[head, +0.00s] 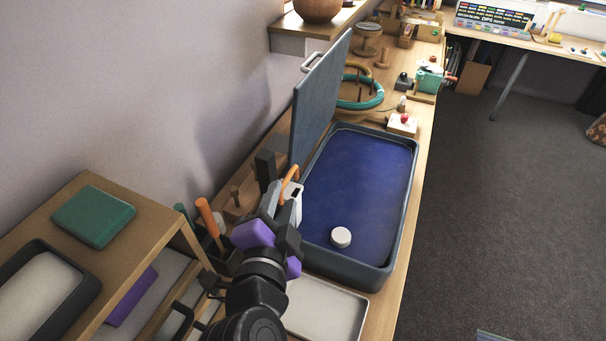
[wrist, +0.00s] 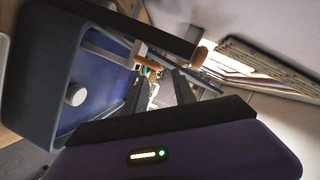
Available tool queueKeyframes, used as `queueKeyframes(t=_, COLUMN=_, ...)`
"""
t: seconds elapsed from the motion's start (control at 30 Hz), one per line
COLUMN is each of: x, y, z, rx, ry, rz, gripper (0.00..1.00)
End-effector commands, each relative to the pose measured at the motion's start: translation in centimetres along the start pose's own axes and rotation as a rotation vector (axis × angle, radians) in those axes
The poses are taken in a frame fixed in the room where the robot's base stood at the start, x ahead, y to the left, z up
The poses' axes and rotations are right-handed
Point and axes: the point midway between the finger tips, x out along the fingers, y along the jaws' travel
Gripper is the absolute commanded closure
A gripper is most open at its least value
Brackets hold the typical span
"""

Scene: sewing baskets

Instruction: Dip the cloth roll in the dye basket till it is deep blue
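The dye basket (head: 383,268) is a dark grey rectangular tub with deep blue inside. Its grey lid (head: 318,98) stands upright along the left side. A short white cylinder (head: 341,237), apparently the cloth roll, sits upright in the blue near the front of the basket; its visible top and side are white. Basket (wrist: 38,95) and cylinder (wrist: 76,94) also show at the left of the wrist view. My gripper (head: 290,187) is at the basket's left edge, apart from the cylinder. In the wrist view, its dark fingers (wrist: 158,86) look apart with nothing between them.
A pale tray (head: 320,308) lies in front of the basket. An orange-handled tool (head: 208,217) stands left of my arm. A shelf with a green box (head: 93,215) is at the left. Hoops (head: 362,100) and a small red-topped block (head: 402,124) are behind the basket. Open floor lies right.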

Motion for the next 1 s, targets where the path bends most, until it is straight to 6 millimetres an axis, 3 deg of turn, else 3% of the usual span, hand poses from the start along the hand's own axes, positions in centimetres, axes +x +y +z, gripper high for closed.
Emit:
queueKeyframes(t=0.17, x=0.7, y=0.1, z=-0.1, rx=0.042, ry=0.002, rz=0.007, gripper=0.67)
queueKeyframes(t=0.6, x=6.7, y=0.1, z=-0.1, rx=0.040, ry=-0.001, rz=0.006, gripper=0.67)
queueKeyframes(t=1.0, x=7.8, y=0.2, z=0.0, rx=0.040, ry=-0.002, rz=0.004, gripper=0.67)
